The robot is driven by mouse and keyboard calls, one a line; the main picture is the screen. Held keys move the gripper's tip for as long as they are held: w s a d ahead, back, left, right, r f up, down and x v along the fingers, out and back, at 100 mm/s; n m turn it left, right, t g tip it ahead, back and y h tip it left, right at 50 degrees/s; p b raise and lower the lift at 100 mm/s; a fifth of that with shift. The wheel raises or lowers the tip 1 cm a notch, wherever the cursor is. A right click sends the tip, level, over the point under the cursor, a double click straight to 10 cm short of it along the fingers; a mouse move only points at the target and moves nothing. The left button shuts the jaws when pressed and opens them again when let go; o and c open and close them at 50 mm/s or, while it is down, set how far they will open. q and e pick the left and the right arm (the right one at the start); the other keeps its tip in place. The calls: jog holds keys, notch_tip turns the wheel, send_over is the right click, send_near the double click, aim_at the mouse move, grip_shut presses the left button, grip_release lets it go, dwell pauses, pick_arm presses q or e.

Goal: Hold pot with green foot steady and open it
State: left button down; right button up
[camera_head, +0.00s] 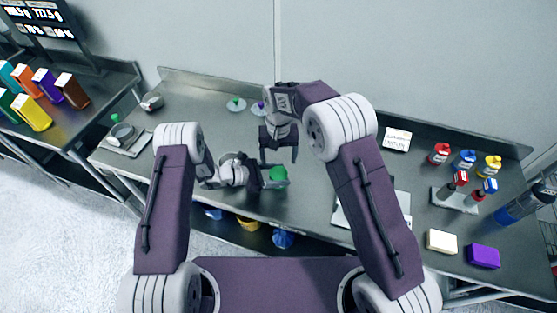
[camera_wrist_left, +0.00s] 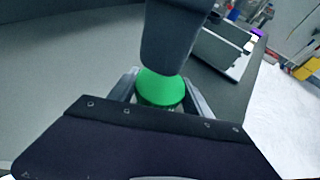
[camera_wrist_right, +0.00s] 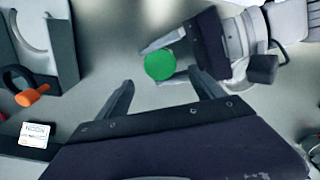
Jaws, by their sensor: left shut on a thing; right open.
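The pot's green part (camera_head: 278,173) shows in the head view at the front middle of the steel table, in my left gripper (camera_head: 276,177). My left gripper is shut on it. In the left wrist view it is a green cone (camera_wrist_left: 160,90) between the fingers; a dark grey shape in front hides its top. In the right wrist view it is a round green disc (camera_wrist_right: 159,66). The rest of the pot is not clearly visible. My right gripper (camera_head: 279,158) is open and empty, pointing down above and just behind the pot, apart from it in the head view.
Small dishes with a green piece (camera_head: 236,103) and a purple piece (camera_head: 258,107) stand at the back. A bowl on a scale (camera_head: 124,138) is at the left. Red (camera_head: 440,153), blue (camera_head: 464,158) and yellow (camera_head: 489,166) bottles stand at the right. The table's front edge is close.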

aim_at(279, 173)
notch_tip(279, 173, down, 8)
jog(key=c, duration=1.5)
jog(key=n, duration=0.4)
jog(key=o, duration=1.6)
jog(key=shift+c, duration=0.2)
